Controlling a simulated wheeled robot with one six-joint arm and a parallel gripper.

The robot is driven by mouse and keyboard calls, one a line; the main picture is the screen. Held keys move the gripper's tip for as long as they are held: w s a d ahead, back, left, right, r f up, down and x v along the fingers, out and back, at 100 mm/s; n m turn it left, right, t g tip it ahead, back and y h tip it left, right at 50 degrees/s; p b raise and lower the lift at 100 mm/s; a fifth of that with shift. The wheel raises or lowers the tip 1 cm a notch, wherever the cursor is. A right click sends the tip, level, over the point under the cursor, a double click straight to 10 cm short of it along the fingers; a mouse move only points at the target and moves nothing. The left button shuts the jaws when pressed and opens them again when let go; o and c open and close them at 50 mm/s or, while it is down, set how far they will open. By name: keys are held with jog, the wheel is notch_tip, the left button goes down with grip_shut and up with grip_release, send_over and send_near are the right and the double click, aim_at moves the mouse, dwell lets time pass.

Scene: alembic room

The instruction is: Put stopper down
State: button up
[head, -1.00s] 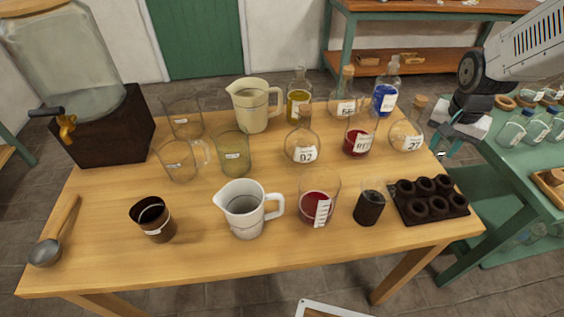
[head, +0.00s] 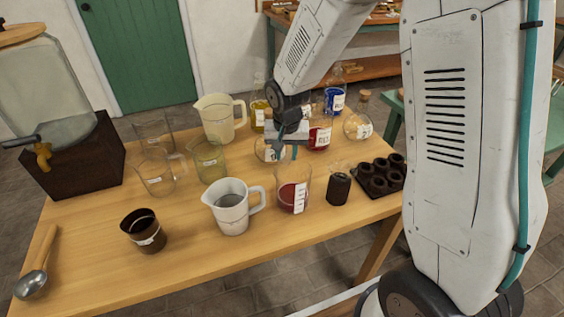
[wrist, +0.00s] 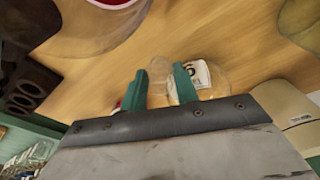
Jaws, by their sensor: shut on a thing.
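My gripper (head: 282,150) is over the middle of the table, at the round clear flask (head: 268,153) with a white label. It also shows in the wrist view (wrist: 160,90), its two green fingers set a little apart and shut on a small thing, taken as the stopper. The stopper is mostly hidden by the fingers, and its shape is not clear. The round flask shows just beyond the fingertips in the wrist view (wrist: 215,75). I cannot tell whether the stopper touches the flask neck. Another round flask (head: 358,125) stands to the right.
The wooden table (head: 190,255) is crowded. A white jug (head: 232,210), a red-filled beaker (head: 292,195), a dark jar (head: 338,190) and a dark mould tray (head: 378,178) stand in front. A cream jug (head: 218,120) stands behind. The front left of the table has bare room.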

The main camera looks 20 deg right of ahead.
aim_at(286, 157)
jog(key=shift+f, duration=2.05)
jog(key=shift+f, duration=0.1)
jog(key=o, duration=1)
jog(key=s+d+r+n, duration=0.1)
jog(key=s+r, duration=0.3)
jog(key=r, duration=0.5)
jog(key=s+r, duration=0.4)
jog(key=r, duration=0.6)
jog(key=s+r+n, duration=0.1)
jog(key=s+r, duration=0.1)
jog(key=s, duration=0.5)
jog(key=s+d+r+n, duration=0.1)
jog(key=s+r, duration=0.1)
jog(key=s, duration=0.5)
jog(key=s+r+n, duration=0.1)
jog(key=s+r, duration=0.1)
jog(key=s, duration=0.6)
jog(key=shift+d+r+n+y, duration=0.25)
jog(key=shift+d+n+y, duration=0.05)
jog(key=shift+d, duration=0.05)
